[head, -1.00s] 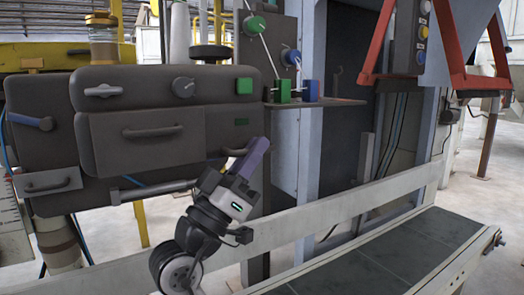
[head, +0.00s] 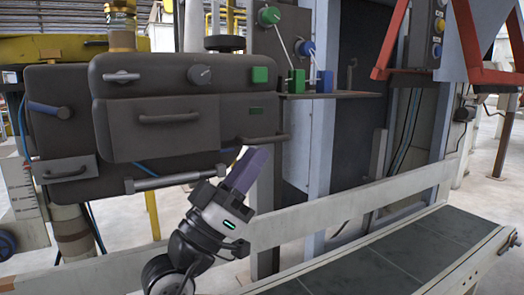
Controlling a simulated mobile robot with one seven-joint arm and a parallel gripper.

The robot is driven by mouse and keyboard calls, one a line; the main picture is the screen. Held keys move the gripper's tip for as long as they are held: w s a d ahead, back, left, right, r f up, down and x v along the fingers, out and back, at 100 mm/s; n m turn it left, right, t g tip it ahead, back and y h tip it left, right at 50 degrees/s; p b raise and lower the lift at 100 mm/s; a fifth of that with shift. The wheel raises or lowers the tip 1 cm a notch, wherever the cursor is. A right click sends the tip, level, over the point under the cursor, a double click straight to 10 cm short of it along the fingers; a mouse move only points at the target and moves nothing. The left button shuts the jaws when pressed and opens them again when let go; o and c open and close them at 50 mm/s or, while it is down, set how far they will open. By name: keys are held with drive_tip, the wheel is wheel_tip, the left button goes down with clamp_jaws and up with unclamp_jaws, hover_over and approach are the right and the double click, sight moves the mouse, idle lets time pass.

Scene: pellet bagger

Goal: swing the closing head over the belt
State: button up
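The closing head (head: 175,90) is a dark grey box with several handles and knobs, at left in the head view. It hangs to the left of the belt (head: 410,250), not above it. A dark bar handle (head: 264,139) sticks out at its lower right. My gripper (head: 250,168) is just below this handle, with its purple-grey fingers pointing up and right. The fingers are seen edge-on, so their gap is hidden. I see nothing held, and I cannot tell whether they touch the handle.
A grey frame with a small shelf (head: 325,96) carrying green and blue blocks stands right of the head. Red brackets (head: 395,40) hang at upper right.

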drive_tip(key=b+v, duration=0.2)
drive_tip(key=v, duration=0.7)
drive_tip(key=shift+s+a, duration=0.2)
drive_tip(key=shift+a, duration=0.05)
drive_tip(key=shift+a, duration=0.1)
